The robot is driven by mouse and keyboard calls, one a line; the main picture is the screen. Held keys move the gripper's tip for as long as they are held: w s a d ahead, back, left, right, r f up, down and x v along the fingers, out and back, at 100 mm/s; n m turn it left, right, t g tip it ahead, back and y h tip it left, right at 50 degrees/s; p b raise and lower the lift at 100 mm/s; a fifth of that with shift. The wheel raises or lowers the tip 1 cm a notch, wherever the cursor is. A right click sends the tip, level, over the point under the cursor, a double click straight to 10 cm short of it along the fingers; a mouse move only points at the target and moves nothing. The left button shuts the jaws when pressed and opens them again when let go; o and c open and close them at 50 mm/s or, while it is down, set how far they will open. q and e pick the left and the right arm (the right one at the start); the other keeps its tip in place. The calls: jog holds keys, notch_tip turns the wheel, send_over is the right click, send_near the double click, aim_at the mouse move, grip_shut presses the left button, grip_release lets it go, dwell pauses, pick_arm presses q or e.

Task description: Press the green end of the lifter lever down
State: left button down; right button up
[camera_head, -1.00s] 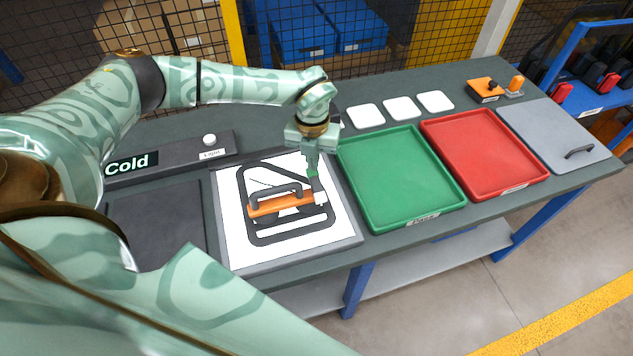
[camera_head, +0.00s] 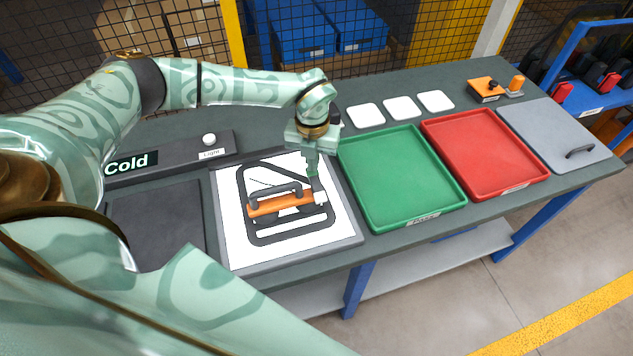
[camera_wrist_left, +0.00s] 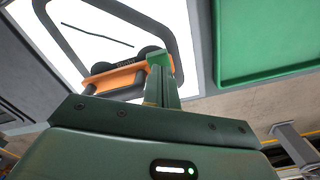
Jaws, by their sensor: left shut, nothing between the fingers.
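The lifter (camera_head: 267,206) is an orange bar with black round pads and a dark handle. It lies across a dark door frame (camera_head: 245,225) on a white lit panel (camera_head: 232,245). My left gripper (camera_head: 313,178) points down at the lifter's right end, shut with nothing between its fingers. In the left wrist view the lifter (camera_wrist_left: 110,80) shows beyond the fingers. My right gripper is not in view.
A green tray (camera_head: 362,208) stands just right of the panel, with a red tray (camera_head: 440,152) beyond it. White squares (camera_head: 400,107) lie behind the trays. A dark plate (camera_head: 155,225) and a control box marked Cold (camera_head: 185,155) are at the left.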

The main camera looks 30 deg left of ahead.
pick_arm(q)
jog(key=shift+f+b, duration=0.55)
jog(key=shift+f, duration=0.65)
jog(key=shift+r, duration=0.1)
notch_tip(320, 180, up, 7)
jog(key=p, duration=0.6)
jog(key=shift+p, duration=0.35)
dwell(0.4)
